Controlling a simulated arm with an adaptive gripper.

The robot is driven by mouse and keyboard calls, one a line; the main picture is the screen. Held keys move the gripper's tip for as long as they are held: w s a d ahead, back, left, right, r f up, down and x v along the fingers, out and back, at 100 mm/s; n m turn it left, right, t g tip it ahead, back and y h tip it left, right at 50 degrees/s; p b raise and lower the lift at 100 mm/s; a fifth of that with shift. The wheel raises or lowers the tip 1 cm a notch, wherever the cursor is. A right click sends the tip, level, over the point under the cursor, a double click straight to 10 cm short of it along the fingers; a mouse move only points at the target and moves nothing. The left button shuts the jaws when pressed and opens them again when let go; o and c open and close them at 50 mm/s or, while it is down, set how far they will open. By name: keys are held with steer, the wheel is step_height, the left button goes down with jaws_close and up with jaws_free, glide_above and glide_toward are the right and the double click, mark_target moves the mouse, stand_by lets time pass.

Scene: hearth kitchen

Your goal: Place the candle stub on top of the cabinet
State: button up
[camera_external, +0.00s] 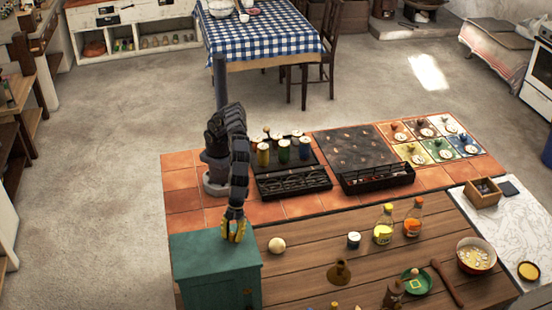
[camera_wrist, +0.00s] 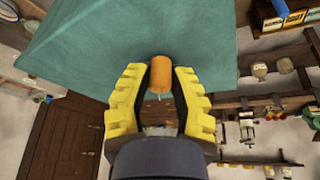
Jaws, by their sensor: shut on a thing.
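The teal cabinet (camera_external: 205,252) stands at the lower left, on the left end of the wooden counter. My gripper (camera_external: 237,232) has yellow fingers and is at the cabinet's upper right edge in the external view. In the wrist view my gripper (camera_wrist: 160,84) is shut on the orange candle stub (camera_wrist: 161,72), which sits between the fingertips with its wick showing. The teal cabinet surface (camera_wrist: 110,35) lies right behind the stub there. I cannot tell whether the stub touches it. In the external view the fingers hide the stub.
A cream ball (camera_external: 277,245) lies on the wooden counter (camera_external: 305,262) just right of the cabinet. A brown candle holder (camera_external: 340,272), a small jar (camera_external: 354,240) and bottles (camera_external: 384,225) stand farther right. The cabinet top looks bare.

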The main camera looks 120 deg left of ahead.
steer(key=o, duration=0.7)
steer(key=shift+f, duration=0.1)
steer(key=shift+c, duration=0.2)
steer(key=v, duration=1.2)
